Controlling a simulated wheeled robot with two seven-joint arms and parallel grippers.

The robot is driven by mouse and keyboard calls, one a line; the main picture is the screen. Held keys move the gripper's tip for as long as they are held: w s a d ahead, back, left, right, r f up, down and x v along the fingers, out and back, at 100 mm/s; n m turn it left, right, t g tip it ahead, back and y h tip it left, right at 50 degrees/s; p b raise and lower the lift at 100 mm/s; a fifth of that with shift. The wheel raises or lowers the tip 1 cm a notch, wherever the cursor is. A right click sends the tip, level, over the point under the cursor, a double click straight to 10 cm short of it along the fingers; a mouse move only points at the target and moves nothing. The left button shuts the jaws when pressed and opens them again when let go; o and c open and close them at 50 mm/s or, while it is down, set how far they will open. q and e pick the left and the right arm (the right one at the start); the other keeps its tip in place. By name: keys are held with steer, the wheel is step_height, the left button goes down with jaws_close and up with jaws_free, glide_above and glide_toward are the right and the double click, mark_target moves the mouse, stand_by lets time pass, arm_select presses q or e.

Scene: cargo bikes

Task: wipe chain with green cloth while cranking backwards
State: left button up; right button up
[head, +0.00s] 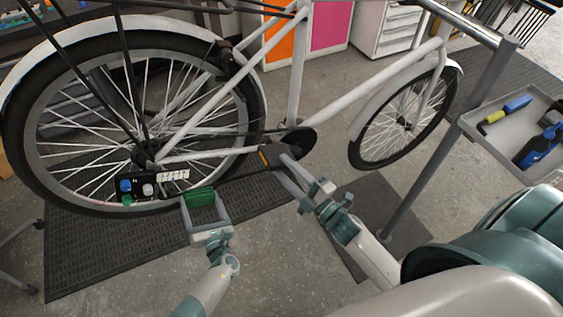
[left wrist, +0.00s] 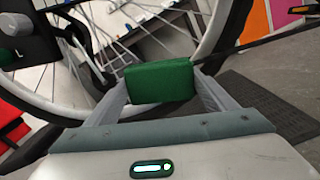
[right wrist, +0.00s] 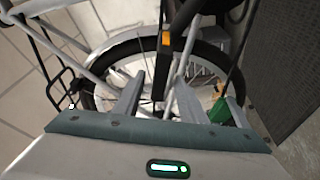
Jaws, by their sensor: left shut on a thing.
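My left gripper (head: 201,206) is shut on a green cloth pad (head: 198,197) below the chain line, right of the rear hub. In the left wrist view the cloth (left wrist: 160,82) fills the gap between the fingertips, and the dark chain (left wrist: 275,42) runs to the upper right. Whether cloth and chain touch is unclear. My right gripper (head: 286,172) is at the dark pedal (head: 272,154) with an orange reflector, below the chainring (head: 298,140). In the right wrist view its fingers (right wrist: 158,95) are apart, on either side of the dark pedal or crank piece (right wrist: 160,72).
The white bike's rear wheel (head: 60,130) stands left, over a dark floor mat (head: 85,255). A black box (head: 128,188) with blue, white and green parts is by the rear hub. A grey tray (head: 485,130) with tools is at right, beside a stand post (head: 420,170).

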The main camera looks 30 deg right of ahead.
steer(key=s, duration=0.4)
steer(key=shift+s, duration=0.35)
steer(key=w+a+f+m+g+h, duration=0.1)
steer(key=a+f+m+g+h, duration=0.1)
steer(key=a+f+h, duration=0.2)
steer(key=shift+s+d+r+m+h, duration=0.1)
steer(key=shift+d+r+m+h, duration=0.15)
steer(key=shift+r+m+h, duration=0.6)
steer(key=shift+s+d+r+m+h, duration=0.1)
steer(key=shift+d+r+m+h, duration=0.2)
steer(key=shift+r+m+h, duration=0.65)
steer(key=shift+s+d+r+m+h, duration=0.1)
steer(key=shift+d+r+m+h, duration=0.15)
steer(key=shift+r+m+h, duration=0.5)
steer(key=shift+n+h, duration=0.25)
steer(key=shift+h, duration=0.1)
